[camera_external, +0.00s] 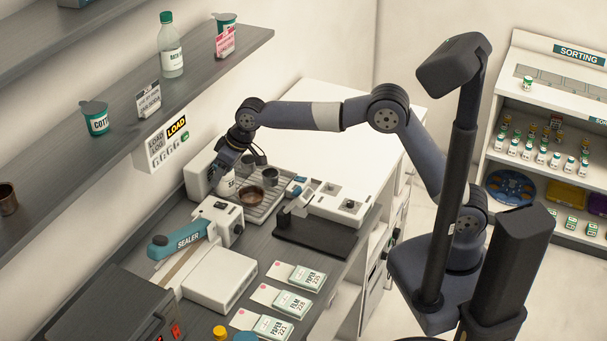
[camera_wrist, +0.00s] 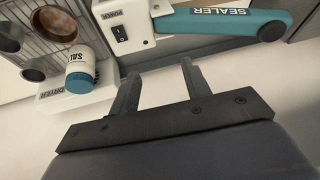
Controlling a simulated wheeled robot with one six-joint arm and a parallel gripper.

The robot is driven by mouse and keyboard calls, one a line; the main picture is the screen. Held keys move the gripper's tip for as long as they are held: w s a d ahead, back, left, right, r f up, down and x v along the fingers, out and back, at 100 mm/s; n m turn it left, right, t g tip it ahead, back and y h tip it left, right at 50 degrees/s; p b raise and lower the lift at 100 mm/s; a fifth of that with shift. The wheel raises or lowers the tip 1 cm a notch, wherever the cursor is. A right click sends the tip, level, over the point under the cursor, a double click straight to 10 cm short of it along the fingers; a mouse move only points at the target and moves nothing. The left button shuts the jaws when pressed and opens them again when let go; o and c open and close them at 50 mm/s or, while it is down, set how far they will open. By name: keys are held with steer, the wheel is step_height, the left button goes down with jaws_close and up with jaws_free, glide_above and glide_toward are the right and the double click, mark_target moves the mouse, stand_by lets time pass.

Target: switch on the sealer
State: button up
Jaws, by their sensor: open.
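The sealer (camera_external: 187,240) stands on the counter, with a teal lever arm marked SEALER and a white housing (camera_external: 214,212). In the wrist view its teal arm (camera_wrist: 222,20) crosses the upper right. The white end block there carries a small black switch (camera_wrist: 120,33); I cannot tell its position. My gripper (camera_external: 226,163) is above the counter behind the sealer, near the dryer tray. In the wrist view my gripper (camera_wrist: 158,74) is open, with nothing between its fingers. The fingertips appear just below the sealer block in the picture, apart from the switch.
A white bottle with a teal cap (camera_wrist: 81,72) stands by the dryer (camera_wrist: 55,98), close to my left finger in the wrist view. A brown bowl (camera_external: 249,193) sits on the dryer's rack. A shelf (camera_external: 120,165) overhangs the counter. Labelled packets (camera_external: 292,302) lie in front.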

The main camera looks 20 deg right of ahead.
steer(key=s+a+f+y, duration=0.1)
steer(key=s+a+f+n+y+b, duration=0.1)
steer(key=s+y, duration=0.1)
steer(key=shift+a+f, duration=0.15)
steer(key=c, duration=0.5)
steer(key=shift+s+f+t+y+b, duration=0.35)
steer(key=shift+s+y+b, duration=0.25)
steer(key=shift+y, duration=0.3)
steer(key=shift+c, duration=1.2)
steer(key=shift+f+t+y+b, duration=0.25)
steer(key=shift+y+b, duration=0.05)
steer(key=shift+c, duration=0.8)
steer(key=shift+d+f+t, duration=0.25)
steer(key=shift+d+t, duration=0.05)
steer(key=shift+d, duration=0.15)
jaws_close()
steer(key=w+d+f+m+t+b, duration=0.2)
steer(key=d+t, duration=0.4)
steer(key=d, duration=0.3)
steer(key=shift+w+d+f+m+b, duration=0.15)
steer(key=shift+d+f+m+b, duration=0.2)
steer(key=shift+d+f, duration=0.1)
